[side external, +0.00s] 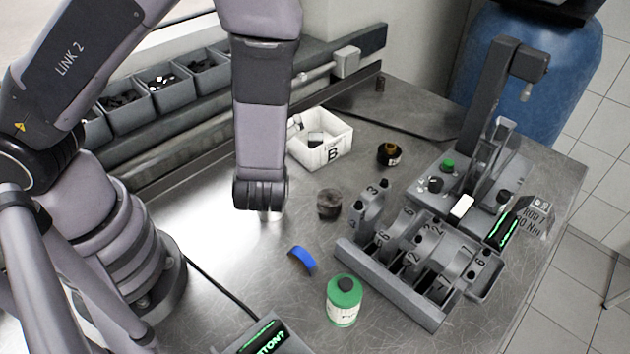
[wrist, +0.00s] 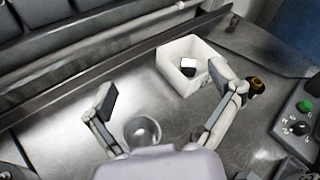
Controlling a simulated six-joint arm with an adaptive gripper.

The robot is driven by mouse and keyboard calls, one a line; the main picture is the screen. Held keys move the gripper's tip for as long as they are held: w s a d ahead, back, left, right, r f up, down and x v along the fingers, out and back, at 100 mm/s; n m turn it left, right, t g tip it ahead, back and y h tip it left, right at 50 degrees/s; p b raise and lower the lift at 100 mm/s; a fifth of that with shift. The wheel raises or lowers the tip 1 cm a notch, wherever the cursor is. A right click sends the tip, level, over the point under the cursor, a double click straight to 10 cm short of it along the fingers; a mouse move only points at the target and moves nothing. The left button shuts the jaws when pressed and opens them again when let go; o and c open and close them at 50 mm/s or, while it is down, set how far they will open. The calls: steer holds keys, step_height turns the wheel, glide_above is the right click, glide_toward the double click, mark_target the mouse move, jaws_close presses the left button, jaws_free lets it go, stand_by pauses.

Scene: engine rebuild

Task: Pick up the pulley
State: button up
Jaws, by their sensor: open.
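A dark, short round part (side external: 329,203), which may be the pulley, sits on the metal bench left of the engine block. In the side view my arm hides the gripper.
A white bin marked B (side external: 322,154) stands behind. A dark and amber round item (side external: 389,154) lies right of it. A test press (side external: 482,125) is at right.

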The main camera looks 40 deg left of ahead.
steer(key=s+d+f+m+t+h, duration=0.1)
steer(key=d+f+m+t+h, duration=0.25)
steer(key=d+f+m, duration=0.35)
steer(key=m+h, duration=0.4)
glide_toward(326, 202)
steer(key=shift+s+r, duration=0.7)
steer(key=shift+s, duration=0.35)
steer(key=shift+w+d+f+h, duration=0.1)
steer(key=shift+w+f+h, duration=0.05)
steer(key=shift+f+h, duration=0.15)
steer(key=x, duration=1.3)
steer(key=shift+w+f, duration=0.1)
steer(key=c, duration=1.3)
